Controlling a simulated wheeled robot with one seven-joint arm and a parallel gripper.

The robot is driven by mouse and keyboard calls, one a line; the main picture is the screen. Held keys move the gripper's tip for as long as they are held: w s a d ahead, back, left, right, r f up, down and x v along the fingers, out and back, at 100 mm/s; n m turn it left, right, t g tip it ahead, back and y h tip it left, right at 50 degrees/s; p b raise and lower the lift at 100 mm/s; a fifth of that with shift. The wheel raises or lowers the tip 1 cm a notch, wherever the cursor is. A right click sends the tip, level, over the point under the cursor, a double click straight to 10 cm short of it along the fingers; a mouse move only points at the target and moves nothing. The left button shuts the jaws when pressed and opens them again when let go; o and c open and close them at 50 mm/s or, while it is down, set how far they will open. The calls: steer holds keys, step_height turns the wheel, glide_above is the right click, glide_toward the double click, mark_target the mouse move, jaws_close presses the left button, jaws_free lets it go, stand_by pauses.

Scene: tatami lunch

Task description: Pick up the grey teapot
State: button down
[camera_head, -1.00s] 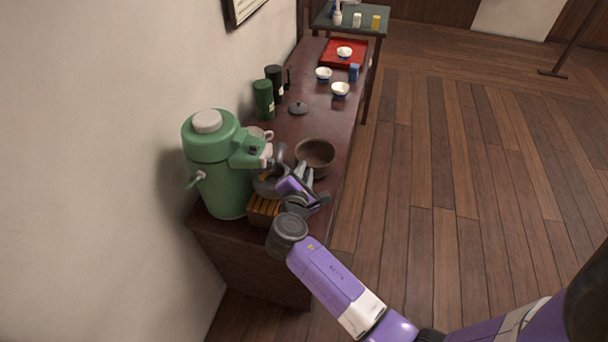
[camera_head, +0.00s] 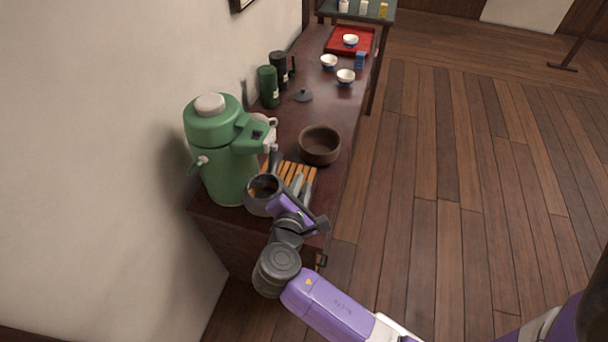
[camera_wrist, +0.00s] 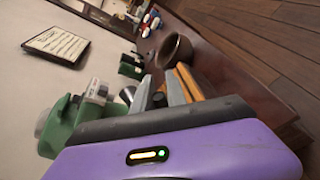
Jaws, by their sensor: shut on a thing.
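The grey teapot (camera_head: 256,201) is at the near end of the dark wooden sideboard, to the right of the green dispenser. It is open on top, and something brownish shows inside. My gripper (camera_head: 274,184) is shut on it, and the purple hand partly covers its right side. The pot appears raised, in front of the slatted wooden stand (camera_head: 305,171). In the wrist view my grey fingers (camera_wrist: 158,92) show, but most of the pot is hidden behind the hand. A dark lid (camera_head: 303,96) lies apart, farther back on the sideboard.
The green dispenser (camera_head: 222,160) stands close on the left by the wall. A brown bowl (camera_head: 319,146) is just behind the stand. Green (camera_head: 268,88) and black (camera_head: 279,71) canisters, white bowls (camera_head: 345,76) and a red tray (camera_head: 336,47) stand farther back. The floor at right is clear.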

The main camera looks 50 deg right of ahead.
mark_target(259, 213)
steer(key=s+a+b, duration=0.1)
steer(key=s+a, duration=0.2)
steer(key=a, duration=0.3)
steer(key=shift+s+a, duration=0.15)
steer(key=shift+a, duration=0.2)
steer(key=shift+r, duration=0.1)
steer(key=shift+a, duration=0.1)
steer(key=w+a+f+n+t+y, duration=0.1)
steer(key=w+n+t, duration=0.1)
steer(key=w+a+f+n+t+y, duration=0.1)
steer(key=w+y, duration=0.1)
steer(key=w, duration=0.1)
steer(key=w+a+f+n+t+y, duration=0.1)
steer(key=w+a+n+t, duration=0.1)
steer(key=shift+w+n+t+y, duration=0.3)
steer(key=shift+w+y, duration=0.05)
steer(key=shift+y, duration=0.05)
steer(key=s+a+f+n+t+y, duration=0.2)
steer(key=a+f+n+y, duration=0.4)
steer(key=f+n+y, duration=0.1)
steer(key=shift+a+f+t+y, duration=0.35)
steer(key=shift+f+t+y, duration=0.05)
steer(key=shift+y, duration=0.4)
steer(key=shift+r, duration=0.1)
